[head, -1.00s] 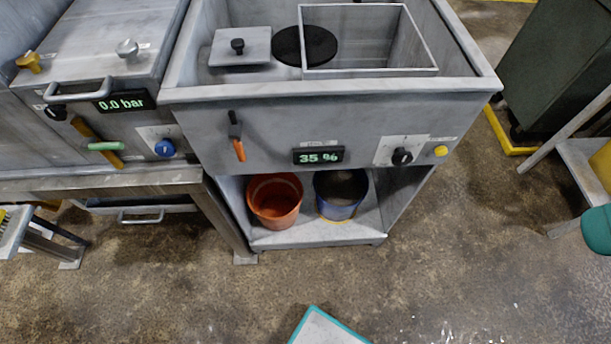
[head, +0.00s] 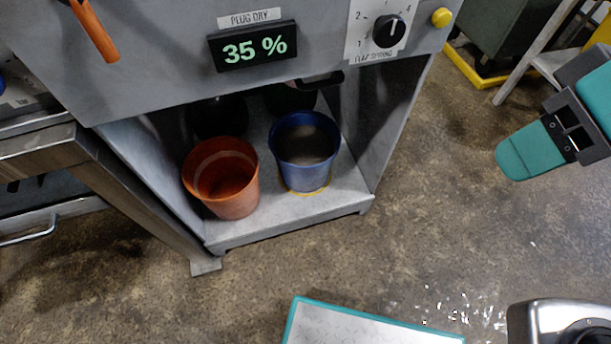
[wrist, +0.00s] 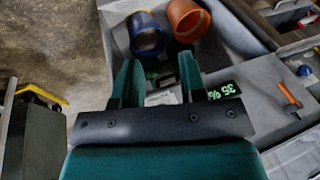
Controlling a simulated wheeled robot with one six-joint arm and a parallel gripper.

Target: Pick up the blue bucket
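The blue bucket (head: 306,162) stands upright on the low shelf under the machine, with greyish-brown contents visible inside. It also shows in the wrist view (wrist: 147,36), beyond my fingertips. My gripper (wrist: 158,72) has its two teal fingers spread apart with nothing between them. In the head view only part of my teal arm end shows at the right, apart from the bucket and to its right. An orange bucket (head: 225,184) stands to the left of the blue one on the same shelf; it also shows in the wrist view (wrist: 187,20).
The shelf (head: 290,220) is enclosed by side walls, with the machine front above it. A "35 %" display (head: 252,46), a black knob (head: 389,30) and an orange-handled lever (head: 94,30) are on that front. Open floor (head: 440,215) lies before and right of the shelf.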

